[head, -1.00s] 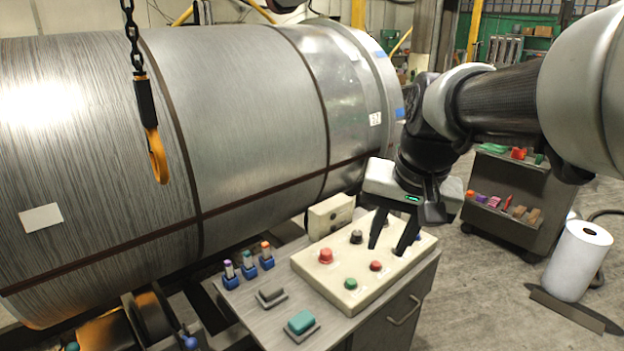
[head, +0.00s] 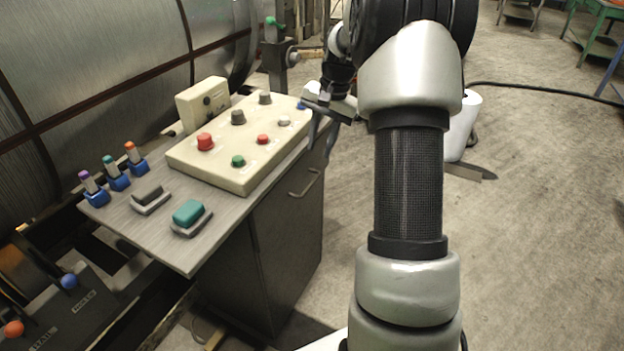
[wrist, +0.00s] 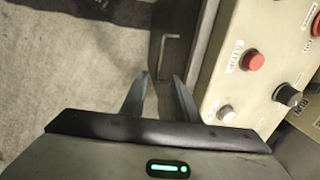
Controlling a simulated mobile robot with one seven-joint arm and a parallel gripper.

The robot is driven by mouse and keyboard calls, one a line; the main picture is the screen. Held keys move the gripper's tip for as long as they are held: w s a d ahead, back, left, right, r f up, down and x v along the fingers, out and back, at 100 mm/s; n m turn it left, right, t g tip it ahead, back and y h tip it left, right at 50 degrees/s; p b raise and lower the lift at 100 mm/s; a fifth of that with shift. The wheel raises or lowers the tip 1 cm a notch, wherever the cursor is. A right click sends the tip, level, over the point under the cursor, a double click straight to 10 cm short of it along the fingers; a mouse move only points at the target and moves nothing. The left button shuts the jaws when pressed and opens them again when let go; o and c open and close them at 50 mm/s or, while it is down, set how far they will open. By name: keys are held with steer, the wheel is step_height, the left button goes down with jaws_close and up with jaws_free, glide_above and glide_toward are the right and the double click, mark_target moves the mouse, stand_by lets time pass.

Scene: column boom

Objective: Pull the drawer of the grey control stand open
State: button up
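The grey control stand (head: 215,230) is at the left of the head view, with a slanted cream button panel on top. Its dark front (head: 285,235) carries a bar handle (head: 304,183) just under the top edge. The drawer front looks flush with the stand. The handle also shows in the wrist view (wrist: 168,48), beyond my fingertips. My gripper (head: 320,148) is at the stand's front right edge, fingers pointing down, above and right of the handle. In the wrist view my gripper (wrist: 161,76) has a gap between its fingers and holds nothing. I see no contact with the handle.
The cream panel (head: 205,170) bears several knobs and buttons. Marker holders (head: 118,180) and a teal block (head: 188,212) sit on the top's left part. A white roll (head: 463,125) stands on the floor behind my arm. The floor to the right is mostly clear.

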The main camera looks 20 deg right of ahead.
mark_target(311, 183)
steer(key=f+b, duration=0.1)
steer(key=f, duration=0.3)
steer(key=w+a+f, duration=0.1)
steer(key=f, duration=0.3)
steer(key=f+b, duration=0.1)
steer(key=f, duration=0.3)
steer(key=shift+w+a+b, duration=0.2)
steer(key=shift+w+b, duration=0.1)
steer(key=shift+w, duration=0.1)
jaws_close()
